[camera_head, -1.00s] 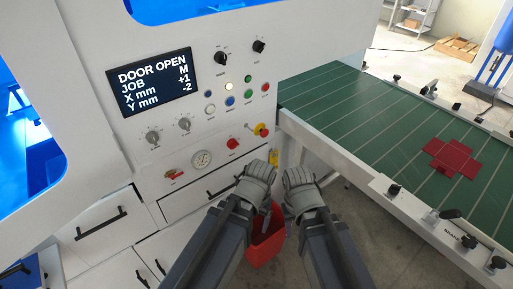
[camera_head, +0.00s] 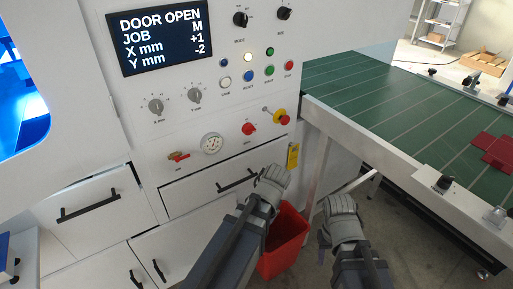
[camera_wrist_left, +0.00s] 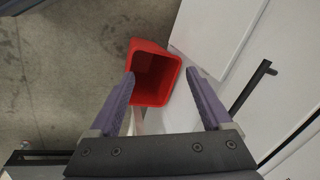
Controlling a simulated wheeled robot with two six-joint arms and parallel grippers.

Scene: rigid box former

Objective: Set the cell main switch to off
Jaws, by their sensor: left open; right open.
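The white machine's control panel (camera_head: 215,105) fills the upper left of the head view. A red rotary knob (camera_head: 249,129) sits on its lower part, and a red knob on yellow (camera_head: 281,117) is to its right. I cannot read their labels or tell which is the main switch. My left gripper (camera_head: 274,176) is below these knobs, apart from the panel, in front of a drawer. In the left wrist view its fingers (camera_wrist_left: 160,76) are spread with nothing between them. My right gripper (camera_head: 340,207) is open and empty to the right, over the floor.
A red bin (camera_head: 284,240) stands on the floor below my left gripper. A green conveyor (camera_head: 400,100) with a red flat blank (camera_head: 496,150) runs to the right. A yellow tag (camera_head: 293,157) hangs at the panel's corner. The screen (camera_head: 160,38) reads DOOR OPEN.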

